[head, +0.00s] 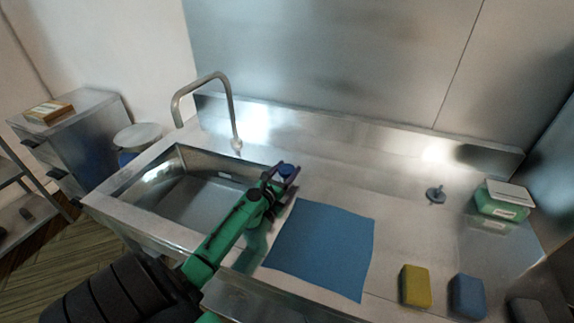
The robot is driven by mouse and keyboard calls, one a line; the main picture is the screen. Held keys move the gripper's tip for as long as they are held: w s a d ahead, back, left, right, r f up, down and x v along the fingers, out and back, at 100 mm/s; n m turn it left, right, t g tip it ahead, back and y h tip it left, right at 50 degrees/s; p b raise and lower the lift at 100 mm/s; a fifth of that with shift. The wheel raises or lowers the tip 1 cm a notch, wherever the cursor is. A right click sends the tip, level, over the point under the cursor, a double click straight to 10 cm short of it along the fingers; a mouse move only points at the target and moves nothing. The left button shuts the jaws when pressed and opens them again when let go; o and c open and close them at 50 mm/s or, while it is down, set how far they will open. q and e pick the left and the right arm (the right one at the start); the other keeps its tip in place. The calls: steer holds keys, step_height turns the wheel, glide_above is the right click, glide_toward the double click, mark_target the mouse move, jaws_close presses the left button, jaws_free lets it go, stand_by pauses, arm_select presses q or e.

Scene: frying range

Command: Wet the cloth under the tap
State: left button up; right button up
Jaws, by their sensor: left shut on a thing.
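A blue cloth (325,248) lies flat and spread out on the steel counter, right of the sink. A curved metal tap (228,105) stands behind the sink basin (190,202), its spout arching to the left. No water stream shows. My left gripper (284,174) is at the right side of the basin, behind the cloth and apart from it. It is shut on a small blue knob-like thing (286,169), partly hidden by the fingers. My right gripper is not in view.
A yellow sponge (415,286) and a blue sponge (467,296) lie at the counter's front right. A grey plug-like piece (436,194) and a green tub with a pale lid (502,203) stand farther back. The counter between cloth and plug-like piece is clear.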

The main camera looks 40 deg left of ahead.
arm_select(q)
steer(key=shift+d+r+n+y+p, duration=0.1)
steer(key=shift+r+n+y+p, duration=0.15)
steer(key=shift+n+y+p, duration=0.4)
steer(key=y, duration=0.1)
steer(key=n+g+y, duration=0.1)
steer(key=shift+f+n+y, duration=0.2)
steer(key=shift+n+y, duration=0.05)
steer(key=shift+y, duration=0.1)
steer(key=n+g+y, duration=0.1)
steer(key=n+y, duration=0.1)
steer(key=shift+f+g+y, duration=0.15)
steer(key=shift+g+y, duration=0.15)
steer(key=shift+n+g+y+b, duration=0.55)
steer(key=shift+n+g+y, duration=0.2)
steer(key=shift+y, duration=0.25)
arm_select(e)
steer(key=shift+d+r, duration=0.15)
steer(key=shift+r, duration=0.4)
arm_select(q)
steer(key=shift+g+y, duration=0.25)
steer(key=shift+y, duration=0.05)
steer(key=o, duration=1.4)
